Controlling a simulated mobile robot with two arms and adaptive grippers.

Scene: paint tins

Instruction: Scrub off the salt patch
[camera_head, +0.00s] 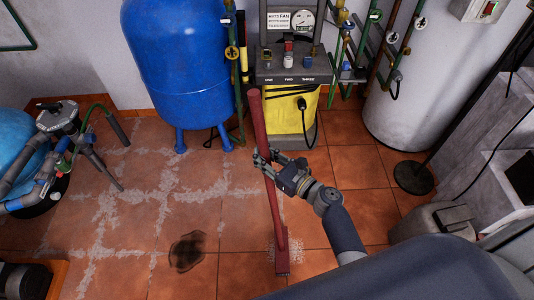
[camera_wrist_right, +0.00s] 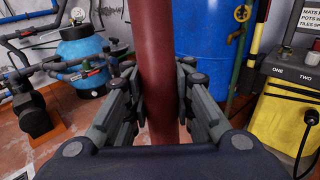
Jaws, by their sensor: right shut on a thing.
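A long dark-red scrubbing brush (camera_head: 271,205) runs from near the grey and yellow machine down to the floor. My right gripper (camera_head: 266,167) is shut on its handle. In the right wrist view, the handle (camera_wrist_right: 157,70) passes between both fingers of the gripper (camera_wrist_right: 158,100). The brush's head (camera_head: 282,264) is low on the tiles; I cannot tell whether its bristles press on them. A pale, speckled salt patch (camera_head: 296,247) shows on the tiles around the head, which hides part of it. My left gripper is not in view.
A dark stain (camera_head: 187,251) lies left of the brush. Whitish streaks (camera_head: 165,200) follow the tile joints farther left. A blue tank (camera_head: 180,65), a grey and yellow machine (camera_head: 290,105) and a pale cylinder (camera_head: 405,110) stand behind. A black round base (camera_head: 413,177) is at right.

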